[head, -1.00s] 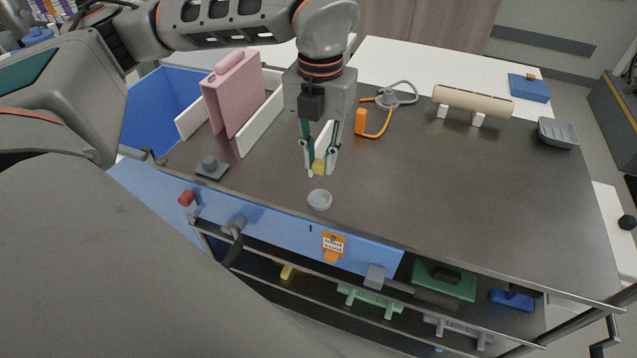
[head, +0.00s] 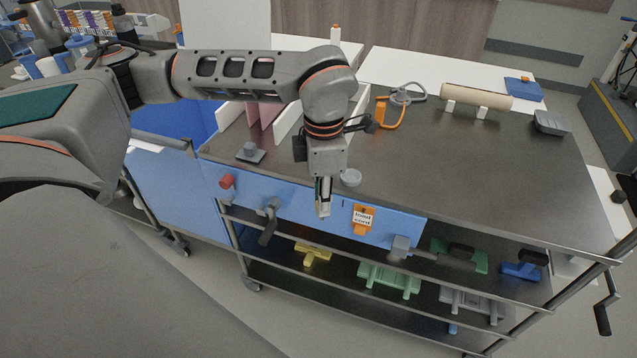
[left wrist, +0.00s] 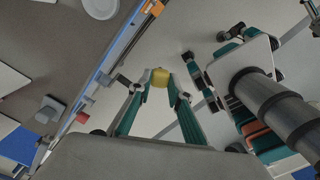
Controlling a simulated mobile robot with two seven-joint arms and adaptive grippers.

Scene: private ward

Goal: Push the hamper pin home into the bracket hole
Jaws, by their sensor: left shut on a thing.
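My left gripper (head: 323,207) points down in front of the blue panel (head: 300,206) on the cart's near side. In the left wrist view its two fingertips (left wrist: 160,82) are shut on a small yellow piece (left wrist: 160,77), which I take to be the hamper pin. Its shaft is not visible, and the head view hides the piece. The panel carries a red knob (head: 227,182), a grey lever fitting (head: 270,208), a small dark slot (head: 343,203) and an orange tag (head: 362,219). I cannot tell which of these is the bracket hole. My right gripper is not in view.
Lower shelves hold green (head: 390,280) and yellow (head: 313,253) parts. A grey latch block (head: 399,247) sticks out lower right.

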